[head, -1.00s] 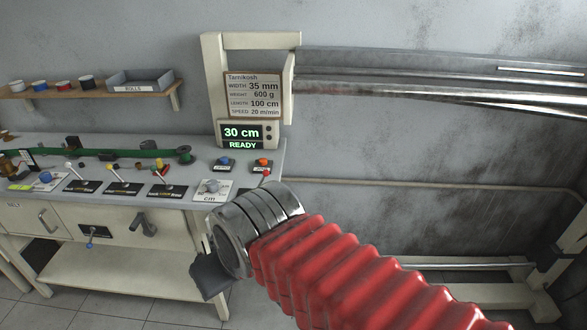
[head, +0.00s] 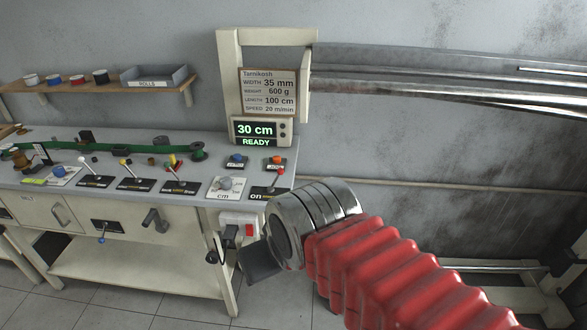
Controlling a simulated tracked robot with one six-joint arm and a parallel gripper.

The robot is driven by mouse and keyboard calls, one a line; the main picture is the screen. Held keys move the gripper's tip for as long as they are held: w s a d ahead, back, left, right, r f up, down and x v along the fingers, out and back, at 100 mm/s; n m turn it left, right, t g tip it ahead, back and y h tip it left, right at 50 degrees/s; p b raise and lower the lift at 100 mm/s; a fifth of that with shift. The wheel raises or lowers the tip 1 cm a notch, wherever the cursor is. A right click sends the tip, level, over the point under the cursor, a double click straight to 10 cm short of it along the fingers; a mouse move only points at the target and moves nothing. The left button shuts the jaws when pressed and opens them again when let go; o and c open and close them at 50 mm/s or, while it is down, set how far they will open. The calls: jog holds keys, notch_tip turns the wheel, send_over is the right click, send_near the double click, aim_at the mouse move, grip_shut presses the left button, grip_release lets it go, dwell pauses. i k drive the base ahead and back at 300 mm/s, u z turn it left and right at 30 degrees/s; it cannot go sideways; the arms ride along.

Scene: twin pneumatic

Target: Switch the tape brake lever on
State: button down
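Several small levers stand on black label plates along the front of the grey workbench (head: 140,192). They include a white-knobbed lever (head: 88,162), a yellow-knobbed lever (head: 125,164), a lever with a yellow and red top (head: 174,163) and a red-knobbed lever (head: 279,174) at the right end, whose plate shows "on". The other plates are too small to read, so I cannot tell which is the tape brake lever. My gripper (head: 260,263) is in front of the bench's right end, below the top and apart from the levers. Its fingers are dark and partly hidden.
A display (head: 262,132) reads "30 cm READY" under a Tamikosh sign (head: 268,90). A white switch box (head: 238,219) and a crank handle (head: 155,220) are on the bench front. Long metal rails (head: 430,90) run right. The floor before the bench is clear.

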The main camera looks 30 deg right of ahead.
aim_at(280, 171)
jog(key=u, duration=0.05)
jog(key=i, duration=1)
jog(key=z, duration=0.05)
